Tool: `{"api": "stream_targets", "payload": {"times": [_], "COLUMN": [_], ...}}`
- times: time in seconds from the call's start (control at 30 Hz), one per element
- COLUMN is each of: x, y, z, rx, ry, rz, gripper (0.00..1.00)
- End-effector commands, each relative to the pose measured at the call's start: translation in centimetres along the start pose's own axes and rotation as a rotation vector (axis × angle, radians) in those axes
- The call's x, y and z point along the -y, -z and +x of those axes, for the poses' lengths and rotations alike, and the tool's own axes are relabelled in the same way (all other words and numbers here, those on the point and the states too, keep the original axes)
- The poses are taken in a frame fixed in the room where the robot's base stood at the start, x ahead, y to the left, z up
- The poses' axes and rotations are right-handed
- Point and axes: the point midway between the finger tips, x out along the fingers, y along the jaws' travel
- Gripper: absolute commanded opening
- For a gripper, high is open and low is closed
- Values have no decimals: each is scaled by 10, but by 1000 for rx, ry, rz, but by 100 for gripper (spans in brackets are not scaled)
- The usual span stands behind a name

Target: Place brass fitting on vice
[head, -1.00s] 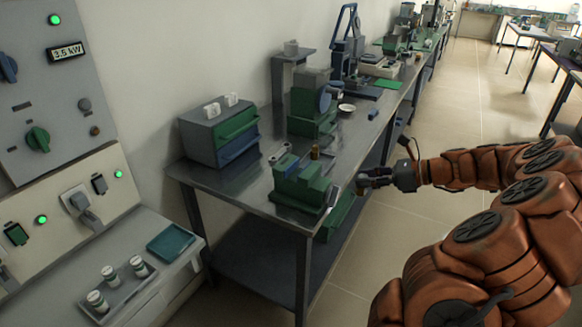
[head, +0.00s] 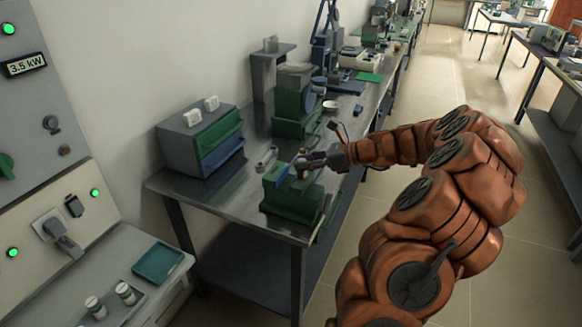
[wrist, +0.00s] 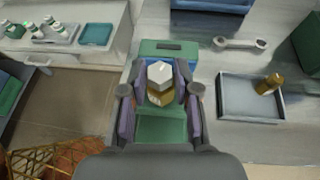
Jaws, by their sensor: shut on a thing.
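My gripper (head: 308,162) is over the green vice (head: 290,198) at the near end of the steel bench. In the wrist view my gripper (wrist: 160,92) is shut on a brass fitting (wrist: 158,98), which has a pale hexagonal top and a golden lower part. The green vice (wrist: 165,130) shows below and beyond the fitting, which lies between its two green blocks in that view. I cannot tell whether the fitting touches the vice. Its underside is hidden.
A grey tray (wrist: 250,103) holding another brass piece (wrist: 268,84) lies right of the vice in the wrist view. A wrench (wrist: 240,43) lies behind it.

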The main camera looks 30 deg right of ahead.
Motion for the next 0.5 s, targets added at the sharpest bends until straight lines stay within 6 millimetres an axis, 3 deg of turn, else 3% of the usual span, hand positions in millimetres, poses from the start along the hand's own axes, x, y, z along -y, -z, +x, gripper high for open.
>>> {"api": "stream_targets", "payload": {"times": [0.2, 0.37, 0.5], "x": [6, 8, 8], "y": [-11, -12, -2], "z": [35, 42, 46], "rx": [0, 0, 0], "ry": [-3, -1, -2], "rz": [1, 2, 4], "gripper": [0, 0, 0]}}
